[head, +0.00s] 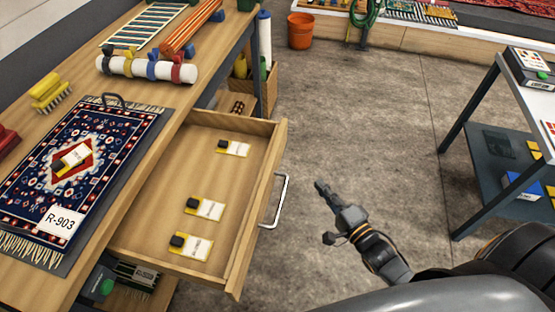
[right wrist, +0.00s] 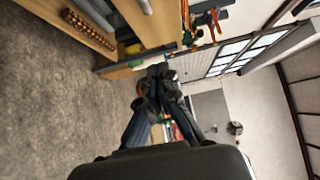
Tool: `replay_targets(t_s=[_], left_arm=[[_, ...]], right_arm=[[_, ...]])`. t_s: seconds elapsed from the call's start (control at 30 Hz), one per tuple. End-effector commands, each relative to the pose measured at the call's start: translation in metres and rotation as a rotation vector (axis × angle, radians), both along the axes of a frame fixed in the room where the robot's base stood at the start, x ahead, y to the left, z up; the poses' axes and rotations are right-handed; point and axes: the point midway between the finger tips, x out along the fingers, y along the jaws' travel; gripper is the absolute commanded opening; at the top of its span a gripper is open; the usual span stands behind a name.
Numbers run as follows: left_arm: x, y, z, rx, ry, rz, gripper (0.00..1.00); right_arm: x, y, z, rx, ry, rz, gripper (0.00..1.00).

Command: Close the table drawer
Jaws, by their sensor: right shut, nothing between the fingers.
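The table drawer (head: 207,268) stands pulled well out from the wooden table (head: 222,44) in the head view. Its front panel carries a silver bar handle (head: 282,203). Inside lie three small tagged items with dark ends, among them one at the back (head: 233,148). My right gripper (head: 322,188) is shut and empty, in the open space to the right of the handle and apart from it. The gripper also shows in the right wrist view (right wrist: 158,75), with wooden furniture beyond it. My left gripper is not in view.
A patterned rug (head: 110,140) tagged R-903, a yellow brush (head: 48,92) and a white roll (head: 150,69) lie on the tabletop. A trolley (head: 482,165) stands to the right. An orange bucket (head: 300,31) is at the back. Concrete floor between table and trolley is clear.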

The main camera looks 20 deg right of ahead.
Motion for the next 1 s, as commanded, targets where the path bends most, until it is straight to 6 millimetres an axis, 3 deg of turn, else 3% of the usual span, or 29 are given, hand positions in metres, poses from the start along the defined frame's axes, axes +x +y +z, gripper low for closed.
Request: replay_targets(t_s=[0.17,0.57,0.8,1.0], left_arm=[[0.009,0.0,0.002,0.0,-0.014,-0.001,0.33],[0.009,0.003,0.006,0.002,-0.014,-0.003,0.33],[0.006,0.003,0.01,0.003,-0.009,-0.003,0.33],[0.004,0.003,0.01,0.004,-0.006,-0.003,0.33]], right_arm=[[0.019,0.004,0.004,0.01,-0.007,0.001,0.0],[0.101,0.019,0.003,0.006,-0.005,0.0,0.0],[0.116,0.047,0.002,0.008,-0.001,-0.001,0.0],[0.12,0.052,0.001,0.005,-0.001,0.0,0.0]])
